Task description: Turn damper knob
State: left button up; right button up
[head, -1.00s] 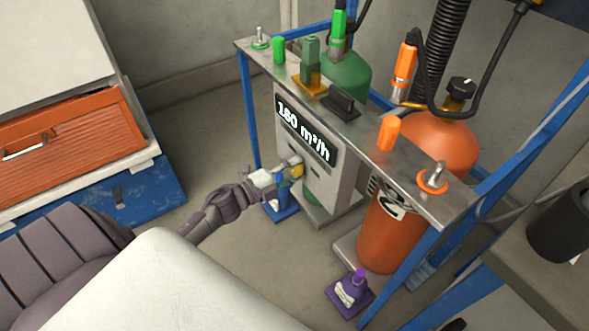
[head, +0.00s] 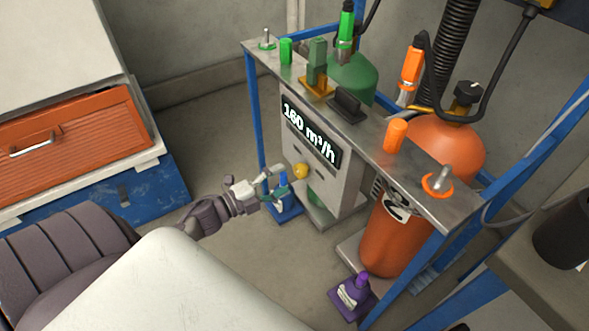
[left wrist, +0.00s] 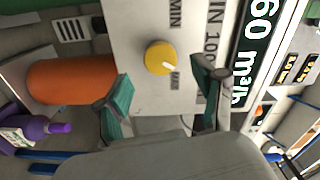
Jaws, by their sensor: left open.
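The damper knob is a round yellow knob (head: 300,171) on the front of the grey panel box (head: 325,188), below the display (head: 311,133), which appears to read 160 m³/h. In the left wrist view the knob (left wrist: 158,58) shows face-on, its white mark pointing toward the lower right. My left gripper (head: 281,181) is open and empty, just left of the knob and apart from it. In the left wrist view its teal-padded fingers (left wrist: 163,86) are spread on either side below the knob. My right gripper is not in view.
An orange cylinder (head: 392,235) stands right of the panel box, under a metal shelf (head: 372,140) on a blue frame. A purple bottle (head: 356,285) and a blue bottle (head: 283,190) stand low nearby. An orange drawer (head: 75,142) is at left, with clear floor between.

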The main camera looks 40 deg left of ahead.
pick_arm(q)
jog(key=v, duration=0.5)
jog(key=shift+s+a, duration=0.15)
jog(key=shift+s, duration=0.25)
